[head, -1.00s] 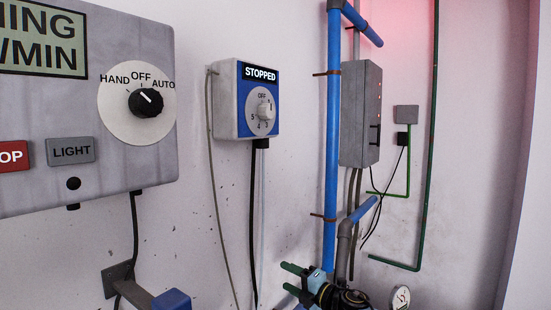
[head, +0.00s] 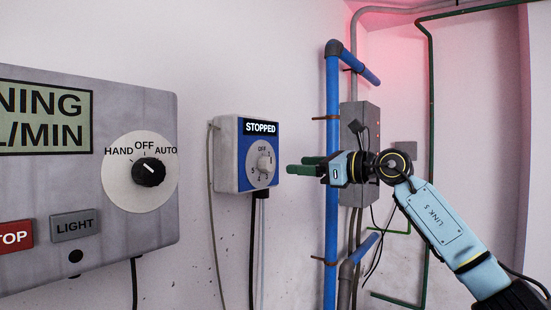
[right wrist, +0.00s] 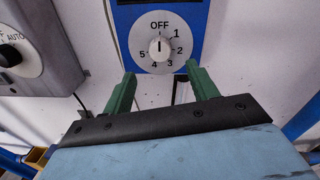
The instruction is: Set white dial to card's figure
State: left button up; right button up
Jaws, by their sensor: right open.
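The white dial (head: 265,163) is on the front of a small blue-and-white box (head: 227,155) whose display reads STOPPED. In the right wrist view the dial's knob (right wrist: 159,49) is ringed by OFF and the figures 1 to 5, and its dark mark points up at OFF. My right gripper (head: 298,166) is open and empty, its green fingers pointing at the dial from the right, apart from it. In the right wrist view its fingertips (right wrist: 160,73) are spread below and either side of the knob. No card with a figure shows. My left gripper is out of view.
A large grey panel (head: 95,185) at left carries a black HAND/OFF/AUTO knob (head: 149,171), a LIGHT button and a red button. A blue vertical pipe (head: 332,230) and a grey box (head: 353,120) stand behind my right arm. Cables hang under the dial box.

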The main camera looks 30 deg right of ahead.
aim_at(271, 164)
jog(key=p+x, duration=0.2)
jog(key=x, duration=0.5)
jog(key=shift+w+a+r, duration=0.15)
jog(key=shift+w, duration=0.05)
jog(key=shift+w+a+p, duration=0.2)
jog(key=shift+w+p, duration=0.1)
jog(key=shift+w, duration=0.1)
jog(key=c, duration=1)
